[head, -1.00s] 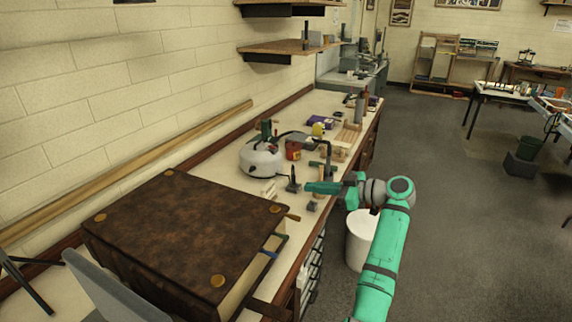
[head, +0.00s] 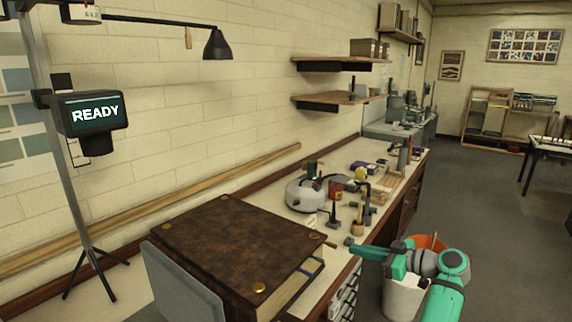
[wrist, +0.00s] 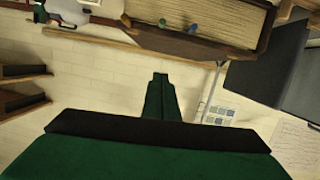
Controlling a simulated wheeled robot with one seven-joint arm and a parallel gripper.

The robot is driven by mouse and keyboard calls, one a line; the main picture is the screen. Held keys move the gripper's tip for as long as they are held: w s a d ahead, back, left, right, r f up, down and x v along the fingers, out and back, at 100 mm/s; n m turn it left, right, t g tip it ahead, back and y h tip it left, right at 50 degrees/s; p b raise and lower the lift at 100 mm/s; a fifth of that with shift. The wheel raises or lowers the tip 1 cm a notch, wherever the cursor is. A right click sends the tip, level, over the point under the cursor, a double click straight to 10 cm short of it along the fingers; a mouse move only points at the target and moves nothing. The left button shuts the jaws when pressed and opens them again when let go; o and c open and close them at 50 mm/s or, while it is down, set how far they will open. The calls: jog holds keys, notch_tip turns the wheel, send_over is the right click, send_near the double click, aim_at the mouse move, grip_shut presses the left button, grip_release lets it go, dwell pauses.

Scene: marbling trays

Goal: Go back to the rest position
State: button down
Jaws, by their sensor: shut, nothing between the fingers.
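My gripper (head: 352,243) is at the end of my teal arm in the lower right of the head view, at the front edge of the workbench (head: 334,272). In the wrist view my gripper (wrist: 160,78) shows from behind, its two dark green fingers pressed together with nothing between them. It is apart from the big brown leather-covered book (head: 235,240), which lies to its left on the bench.
A white round pot (head: 304,195) and small tools stand on the bench. A grey chair back (head: 180,285) is in front. A screen on a stand (head: 92,112) reads READY.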

jog(key=s+a+f+m+h, duration=0.2)
jog(key=f, duration=0.7)
jog(key=s+a+f+m+t+h, duration=0.1)
jog(key=a+f+m, duration=0.15)
jog(key=f, duration=0.65)
jog(key=s+a+f+m+h, duration=0.2)
jog(key=f, duration=0.8)
jog(key=s+a+f+m+h, duration=0.2)
jog(key=s+a+f, duration=0.1)
jog(key=s+f, duration=0.5)
jog(key=s+a+f+m+h, duration=0.2)
jog(key=s+a+f, duration=0.2)
jog(key=s+f, duration=0.35)
jog(key=s+a+r+m+t+h, duration=0.1)
jog(key=s+a+r+h, duration=0.1)
jog(key=s, duration=1)
jog(key=s+a+r+t+h, duration=0.1)
jog(key=s+a, duration=0.2)
jog(key=s, duration=0.9)
jog(key=s+a+r+t, duration=0.1)
jog(key=s+a+r, duration=0.1)
jog(key=s+r, duration=0.5)
jog(key=s+a+r+t, duration=0.1)
jog(key=s+r, duration=0.7)
jog(key=r, duration=0.4)
jog(key=shift+a+t+y, duration=0.3)
jog(key=shift+a+t, duration=0.05)
jog(key=shift+t, duration=0.05)
